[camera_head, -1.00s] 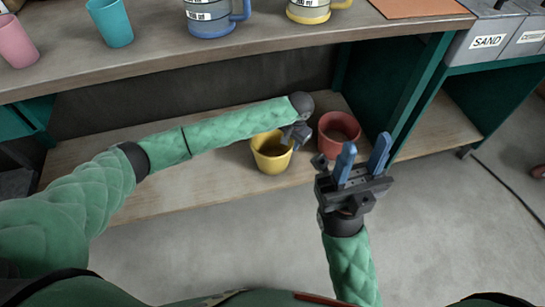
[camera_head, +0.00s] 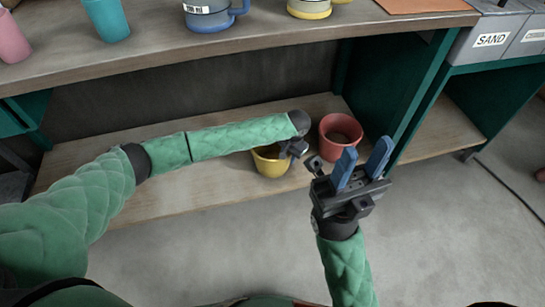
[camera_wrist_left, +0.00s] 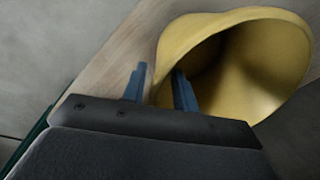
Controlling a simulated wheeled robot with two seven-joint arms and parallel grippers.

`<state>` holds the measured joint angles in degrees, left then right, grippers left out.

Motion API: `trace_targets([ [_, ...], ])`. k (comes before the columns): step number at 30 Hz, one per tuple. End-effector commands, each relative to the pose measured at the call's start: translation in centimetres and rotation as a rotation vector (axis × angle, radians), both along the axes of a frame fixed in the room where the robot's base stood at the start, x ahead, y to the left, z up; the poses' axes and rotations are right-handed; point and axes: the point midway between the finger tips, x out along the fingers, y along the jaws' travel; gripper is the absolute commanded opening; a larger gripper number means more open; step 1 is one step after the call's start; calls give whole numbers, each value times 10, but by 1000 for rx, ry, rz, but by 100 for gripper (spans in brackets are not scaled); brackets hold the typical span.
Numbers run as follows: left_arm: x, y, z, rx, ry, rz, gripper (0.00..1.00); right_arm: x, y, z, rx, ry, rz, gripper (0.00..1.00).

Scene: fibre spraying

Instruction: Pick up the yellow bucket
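The yellow bucket (camera_head: 270,163) stands on the lower wooden shelf in the head view, its upper part partly hidden by my left forearm and gripper. My left gripper (camera_head: 292,150) is at its right rim. In the left wrist view the yellow bucket (camera_wrist_left: 235,60) shows its mouth. One blue finger of my left gripper (camera_wrist_left: 160,88) is outside the wall and the other is inside the mouth, with a gap between them. It appears open around the rim. My right gripper (camera_head: 362,168) is open and empty, in front of the shelf.
A red bucket (camera_head: 340,136) stands on the lower shelf, just right of the yellow one. The upper tabletop (camera_head: 270,40) overhangs the shelf and holds cups and jugs. A green table leg (camera_head: 415,95) stands at right. The lower shelf's left part is clear.

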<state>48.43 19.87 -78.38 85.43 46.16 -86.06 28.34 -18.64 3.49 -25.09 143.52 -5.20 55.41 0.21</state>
Motion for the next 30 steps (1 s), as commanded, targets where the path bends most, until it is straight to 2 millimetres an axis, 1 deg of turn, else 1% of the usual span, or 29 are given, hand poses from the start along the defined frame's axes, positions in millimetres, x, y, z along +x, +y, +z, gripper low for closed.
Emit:
trace_targets([
  [4, 0, 0, 1, -1, -1, 0, 29, 0, 0, 1, 0, -1, 0, 36],
  [5, 0, 0, 1, -1, -1, 0, 25, 0, 0, 1, 0, -1, 0, 36],
  [6, 0, 0, 1, -1, -1, 0, 17, 0, 0, 1, 0, -1, 0, 36],
  [9, 0, 0, 1, -1, -1, 0, 0, 0, 0, 1, 0, -1, 0, 36],
  [30, 0, 0, 1, -1, -1, 0, 0, 0, 0, 1, 2, -2, -1, 36],
])
